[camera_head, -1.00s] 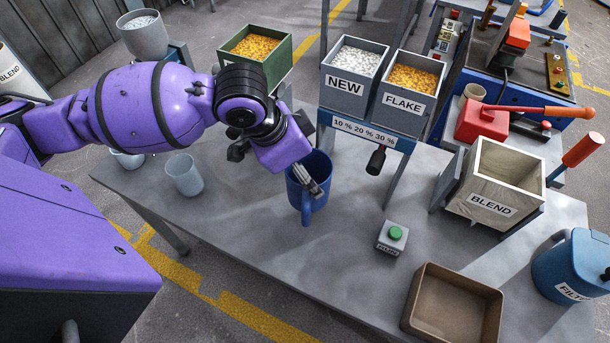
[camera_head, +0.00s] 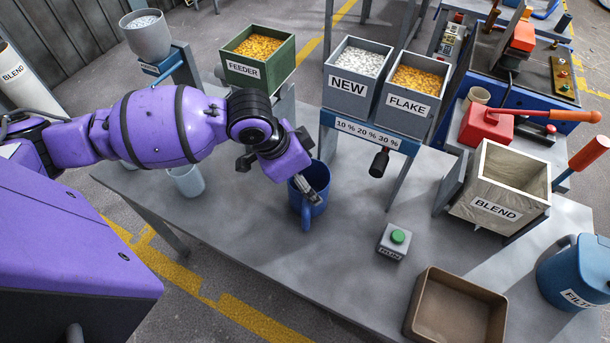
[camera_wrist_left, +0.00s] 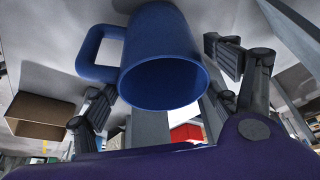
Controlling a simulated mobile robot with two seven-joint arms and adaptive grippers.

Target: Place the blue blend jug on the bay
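The blue jug (camera_head: 306,207) stands upright on the grey table in front of the hopper stand, its handle toward the front. It also shows in the left wrist view (camera_wrist_left: 166,40), mouth toward the camera and handle at the left; its mouth looks empty. My left gripper (camera_head: 313,190) is at the jug's mouth. In the wrist view the fingers of my left gripper (camera_wrist_left: 160,88) are spread wide, one at each side of the jug; I cannot tell whether they touch it. No place marked as a bay is readable. My right gripper is not in view.
NEW (camera_head: 347,87) and FLAKE (camera_head: 407,103) hoppers sit on a stand with a black knob (camera_head: 379,162). A green-button box (camera_head: 394,243), a brown tray (camera_head: 419,303), a BLEND bin (camera_head: 494,209) and a FILTER jug (camera_head: 572,273) stand rightward. A pale cup (camera_head: 186,181) is left.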

